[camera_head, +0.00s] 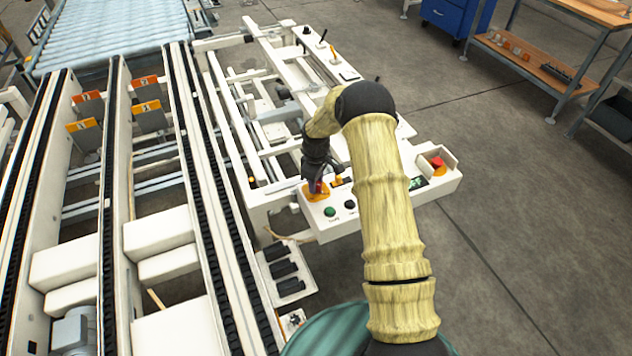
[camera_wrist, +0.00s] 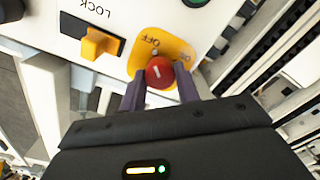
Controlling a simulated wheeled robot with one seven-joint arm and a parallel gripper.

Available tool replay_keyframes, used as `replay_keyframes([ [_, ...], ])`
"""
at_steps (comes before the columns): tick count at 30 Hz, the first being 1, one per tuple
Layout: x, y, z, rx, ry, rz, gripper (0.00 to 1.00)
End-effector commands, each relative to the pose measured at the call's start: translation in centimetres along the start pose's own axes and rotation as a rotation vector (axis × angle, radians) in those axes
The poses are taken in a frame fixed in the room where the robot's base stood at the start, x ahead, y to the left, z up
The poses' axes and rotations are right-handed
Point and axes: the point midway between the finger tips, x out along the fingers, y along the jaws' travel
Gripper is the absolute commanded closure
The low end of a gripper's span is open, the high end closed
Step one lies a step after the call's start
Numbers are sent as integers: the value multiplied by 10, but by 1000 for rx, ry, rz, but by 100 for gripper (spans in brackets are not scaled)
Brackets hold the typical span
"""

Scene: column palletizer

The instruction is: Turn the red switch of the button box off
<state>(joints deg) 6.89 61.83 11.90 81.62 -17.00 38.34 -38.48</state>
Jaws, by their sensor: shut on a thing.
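The button box (camera_head: 345,222) is a white panel at the end of the machine in the head view. Its red switch (camera_wrist: 159,72) is a round knob with a white line, on a yellow plate (camera_wrist: 172,47) with an OFF mark in the wrist view. My gripper (camera_wrist: 160,88) has its two dark fingers on either side of the red switch, shut on it. In the head view my gripper (camera_head: 318,180) reaches down to the box's left part, and my arm hides some of the panel.
On the box are a green button (camera_head: 330,211), a black button (camera_head: 350,204) and a red button (camera_head: 437,162) in a raised guard at the right. A yellow lock switch (camera_wrist: 100,43) sits beside the red switch. Conveyor rails (camera_head: 215,200) run at the left.

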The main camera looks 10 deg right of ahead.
Motion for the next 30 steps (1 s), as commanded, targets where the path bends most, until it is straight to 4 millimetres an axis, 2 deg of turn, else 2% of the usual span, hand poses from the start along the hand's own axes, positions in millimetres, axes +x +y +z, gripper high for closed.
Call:
replay_keyframes([
  [1,-1,1,-1,-2,2,3,91],
  [2,-1,1,-1,-2,2,3,64],
  [5,-1,0,-1,-1,2,2,46],
  [17,-6,1,0,0,1,2,46],
  [23,-33,1,0,1,3,5,46],
  [30,-81,1,-1,1,3,5,46],
])
